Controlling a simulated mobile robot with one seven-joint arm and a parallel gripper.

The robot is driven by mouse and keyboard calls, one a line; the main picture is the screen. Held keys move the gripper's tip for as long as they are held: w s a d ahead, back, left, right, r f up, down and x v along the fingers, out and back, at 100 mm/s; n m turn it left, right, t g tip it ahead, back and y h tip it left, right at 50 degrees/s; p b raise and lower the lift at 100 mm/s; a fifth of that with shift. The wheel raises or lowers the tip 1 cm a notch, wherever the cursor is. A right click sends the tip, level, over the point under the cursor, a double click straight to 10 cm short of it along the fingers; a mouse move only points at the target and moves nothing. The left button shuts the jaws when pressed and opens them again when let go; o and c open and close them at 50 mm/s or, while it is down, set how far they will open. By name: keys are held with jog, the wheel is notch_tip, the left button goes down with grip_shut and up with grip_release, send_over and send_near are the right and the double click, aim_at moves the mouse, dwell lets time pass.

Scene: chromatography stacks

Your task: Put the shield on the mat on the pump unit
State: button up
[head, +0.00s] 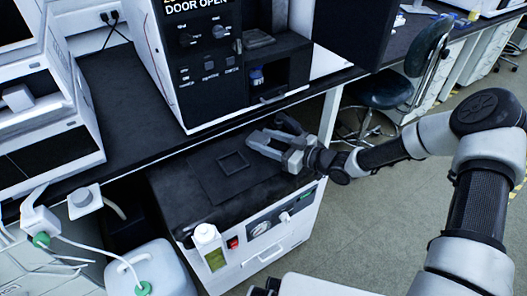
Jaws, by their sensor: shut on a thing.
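The pump unit (190,196) is a white cabinet with a black top, low under the bench. A thin dark mat (213,186) lies on its top, with a small raised dark square frame (233,163) on it. My gripper (268,132) is over the right rear part of the pump unit's top, right of the square frame, its grey fingers pointing left. It is shut on the shield, which is hard to make out among the grey fingers and the dark background. I cannot tell the height of the gripper above the top.
A canister (160,270) stands at lower left. A chair (395,88) is at right.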

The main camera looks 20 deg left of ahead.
jog(key=shift+f+b, duration=0.35)
jog(key=shift+f, duration=1.4)
jog(key=shift+f+b, duration=0.25)
jog(key=shift+b, duration=0.05)
jog(key=o, duration=1.2)
jog(key=shift+r, duration=0.1)
jog(key=shift+r+p, duration=0.35)
jog(key=shift+p, duration=0.15)
jog(key=v, duration=0.6)
jog(key=p+v, duration=0.1)
jog(key=v, duration=0.5)
jog(key=shift+f, duration=0.25)
